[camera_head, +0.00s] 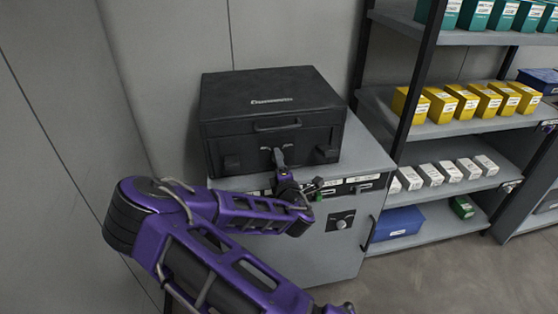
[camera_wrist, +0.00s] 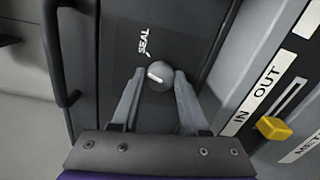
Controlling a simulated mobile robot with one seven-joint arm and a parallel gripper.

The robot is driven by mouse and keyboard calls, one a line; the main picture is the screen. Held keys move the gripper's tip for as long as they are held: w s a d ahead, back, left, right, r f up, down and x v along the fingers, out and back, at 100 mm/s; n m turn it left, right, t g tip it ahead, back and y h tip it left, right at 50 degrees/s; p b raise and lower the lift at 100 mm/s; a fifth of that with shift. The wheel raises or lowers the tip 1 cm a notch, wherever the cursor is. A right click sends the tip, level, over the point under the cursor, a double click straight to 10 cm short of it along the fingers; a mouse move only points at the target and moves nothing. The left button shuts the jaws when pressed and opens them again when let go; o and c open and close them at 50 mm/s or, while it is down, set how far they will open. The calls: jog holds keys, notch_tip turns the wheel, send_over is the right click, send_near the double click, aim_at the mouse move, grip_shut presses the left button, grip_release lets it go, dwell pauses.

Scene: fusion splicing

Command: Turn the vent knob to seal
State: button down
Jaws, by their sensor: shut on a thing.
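The vent knob (camera_wrist: 160,76) is a small round grey knob with a white mark on the dark front of a black case (camera_head: 262,103). A white SEAL label (camera_wrist: 143,41) and a short white tick are printed beyond the knob in the wrist view. The knob's white mark points towards the left of that view, not at the SEAL tick. My gripper (camera_wrist: 159,80) is shut on the knob, with one finger at each side. In the head view my gripper (camera_head: 279,156) reaches the lower middle of the case front and hides the knob.
A case handle (camera_wrist: 62,56) lies left in the wrist view. The grey cabinet (camera_head: 338,252) under the case has IN and OUT labels, a slot and a yellow tab (camera_wrist: 273,128). Another knob (camera_head: 341,224) is on its front. Shelves with boxes (camera_head: 438,105) stand at right.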

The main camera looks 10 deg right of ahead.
jog(key=m+b, duration=0.1)
jog(key=m, duration=0.4)
dwell(0.6)
jog(key=shift+c, duration=2.1)
grip_release()
jog(key=s+p, duration=0.7)
jog(key=s, duration=1)
jog(key=shift+s+r, duration=0.25)
jog(key=shift+r, duration=0.05)
